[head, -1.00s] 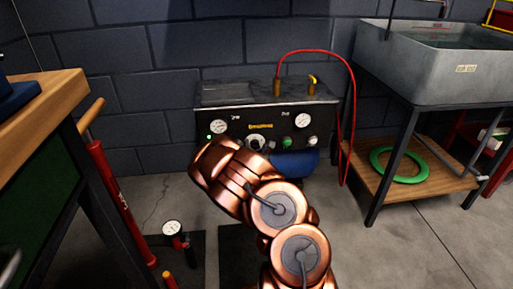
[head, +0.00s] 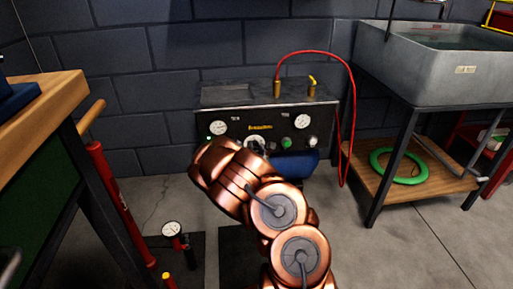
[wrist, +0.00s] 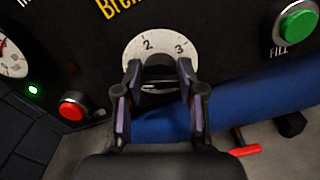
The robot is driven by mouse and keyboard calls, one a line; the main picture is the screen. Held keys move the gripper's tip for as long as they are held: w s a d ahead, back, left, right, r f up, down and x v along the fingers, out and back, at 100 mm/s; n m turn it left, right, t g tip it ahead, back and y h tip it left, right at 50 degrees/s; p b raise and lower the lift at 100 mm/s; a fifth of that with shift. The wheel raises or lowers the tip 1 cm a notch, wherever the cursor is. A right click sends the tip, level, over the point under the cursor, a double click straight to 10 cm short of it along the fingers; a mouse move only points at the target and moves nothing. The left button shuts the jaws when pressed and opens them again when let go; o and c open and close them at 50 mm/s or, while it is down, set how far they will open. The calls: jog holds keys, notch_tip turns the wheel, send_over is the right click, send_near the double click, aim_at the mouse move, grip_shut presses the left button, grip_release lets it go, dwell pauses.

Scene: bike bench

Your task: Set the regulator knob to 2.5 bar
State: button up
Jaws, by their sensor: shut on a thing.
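The regulator knob (wrist: 158,61) is on the dark compressor panel (head: 265,122), in front of a white dial (wrist: 148,44) marked 2 and 3. My gripper (wrist: 158,75) is shut on the knob from below, with one finger on each side. The 2 shows left of the knob's top and the 3 to the right. I cannot make out a pointer on the knob. In the head view the white dial (head: 255,142) shows just above my arm, and the gripper is hidden behind it.
A red button (wrist: 73,106) and lit green lamp (wrist: 33,90) are left of the dial. A green FILL button (wrist: 299,27) is right. A blue tank (wrist: 235,101) lies below. A gauge (wrist: 12,56) is partly visible. A workbench (head: 45,95) stands left, a sink (head: 430,65) right.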

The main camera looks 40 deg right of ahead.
jog(key=shift+w, duration=0.1)
jog(key=m+p, duration=0.1)
jog(key=m, duration=0.4)
jog(key=shift+r, duration=0.1)
jog(key=m+p, duration=0.2)
jog(key=m, duration=0.2)
jog(key=shift+m, duration=0.4)
jog(key=m+p, duration=0.3)
jog(key=m, duration=0.2)
jog(key=shift+w+m+p, duration=0.1)
jog(key=shift+m+p, duration=1.4)
jog(key=shift+m, duration=0.6)
jog(key=o, duration=1.2)
jog(key=shift+f+m, duration=0.25)
jog(key=shift+m, duration=0.05)
jog(key=shift+c, duration=0.2)
